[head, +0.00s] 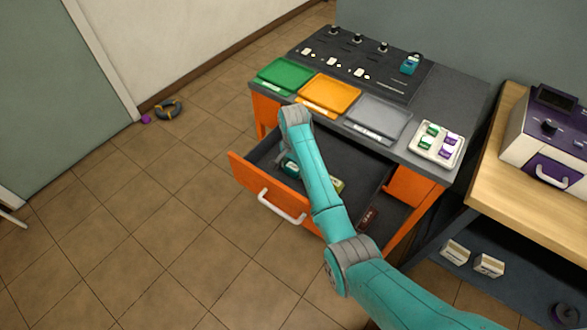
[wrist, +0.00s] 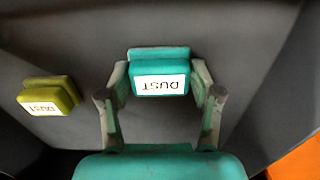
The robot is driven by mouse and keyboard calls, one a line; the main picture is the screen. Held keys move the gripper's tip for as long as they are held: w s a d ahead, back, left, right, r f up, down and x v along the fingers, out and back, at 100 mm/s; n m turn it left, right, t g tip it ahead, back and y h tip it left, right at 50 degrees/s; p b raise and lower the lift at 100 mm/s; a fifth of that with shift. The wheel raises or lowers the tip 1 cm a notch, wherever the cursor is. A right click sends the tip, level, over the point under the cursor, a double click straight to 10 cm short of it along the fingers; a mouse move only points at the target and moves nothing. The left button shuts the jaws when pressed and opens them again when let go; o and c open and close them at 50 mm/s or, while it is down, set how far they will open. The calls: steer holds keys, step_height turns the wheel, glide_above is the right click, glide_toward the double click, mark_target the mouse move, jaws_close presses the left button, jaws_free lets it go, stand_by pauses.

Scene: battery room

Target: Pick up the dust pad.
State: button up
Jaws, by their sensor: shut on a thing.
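The orange-fronted drawer (head: 262,196) is open, and my arm reaches down into it. In the wrist view, a teal pad with a white label reading DUST (wrist: 160,68) sits between the two fingers of my gripper (wrist: 160,78), which is shut on its sides. The label appears upside down. In the head view, part of the teal pad or my gripper shows at the drawer's left, mostly hidden by my arm. An olive-yellow pad (wrist: 48,96) with a small white label lies apart to the left in the wrist view.
A dark red item (head: 367,217) lies at the drawer's right. Green (head: 285,75), orange (head: 330,95) and grey (head: 379,117) trays stand on the bench above, beside a white tray (head: 422,153) of small packs.

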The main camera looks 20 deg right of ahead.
step_height(320, 180, up, 10)
stand_by(0.6)
